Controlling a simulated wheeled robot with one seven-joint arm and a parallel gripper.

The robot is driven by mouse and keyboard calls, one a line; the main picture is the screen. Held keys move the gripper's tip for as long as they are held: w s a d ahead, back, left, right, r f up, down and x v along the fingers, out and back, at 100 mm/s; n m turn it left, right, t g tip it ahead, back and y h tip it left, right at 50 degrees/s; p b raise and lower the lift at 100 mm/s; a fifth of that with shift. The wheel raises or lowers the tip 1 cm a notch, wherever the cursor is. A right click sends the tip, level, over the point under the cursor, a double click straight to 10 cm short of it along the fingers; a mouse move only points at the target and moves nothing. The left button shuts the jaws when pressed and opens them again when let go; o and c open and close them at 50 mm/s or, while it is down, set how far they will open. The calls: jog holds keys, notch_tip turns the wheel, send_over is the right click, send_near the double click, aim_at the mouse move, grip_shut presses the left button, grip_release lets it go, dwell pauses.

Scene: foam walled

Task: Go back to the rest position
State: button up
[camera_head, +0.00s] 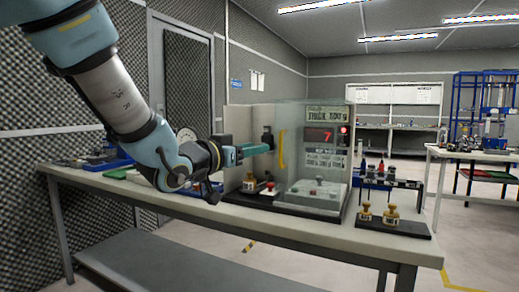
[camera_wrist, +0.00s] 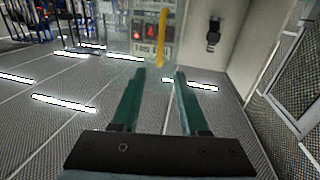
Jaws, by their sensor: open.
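My gripper (camera_head: 262,149) has teal fingers and reaches in from the left over the bench in the head view. It points at the clear-fronted machine (camera_head: 313,190) with a yellow vertical handle (camera_head: 282,148). In the wrist view my gripper (camera_wrist: 158,76) is open, with nothing between its two fingers. The yellow handle (camera_wrist: 161,38) shows beyond the fingertips there, upright and apart from them. The machine's display (camera_head: 320,135) shows a red 7 and a red light.
The long bench (camera_head: 413,249) carries brass-coloured weights (camera_head: 391,214) on a dark tray at the front right. Bottles and a dark rack (camera_head: 388,178) stand behind. A second table (camera_head: 470,154) and blue shelving are further right. The floor between is clear.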

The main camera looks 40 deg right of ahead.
dwell(0.5)
jog(key=w+a+f+n+t+y+p, duration=0.2)
jog(key=w+a+f+n+y+p, duration=0.25)
jog(key=a, duration=0.55)
jog(key=w+a+f+n+t+y+p, duration=0.1)
jog(key=w+a+f+n+y, duration=0.25)
jog(key=w+a+y, duration=0.55)
jog(key=s+a+f+n+g+y+p, duration=0.1)
jog(key=s+a+f+n+g+p, duration=0.1)
jog(key=s+a, duration=0.4)
jog(key=s+a+f+n+g+y+p, duration=0.2)
jog(key=s+a, duration=0.5)
jog(key=a, duration=1)
notch_tip(320, 180, down, 2)
jog(key=n+g+p, duration=0.1)
jog(key=g, duration=0.2)
jog(key=shift+f+p, duration=0.25)
jog(key=shift+p, duration=0.05)
jog(key=shift+o, duration=0.3)
jog(key=shift+y, duration=0.25)
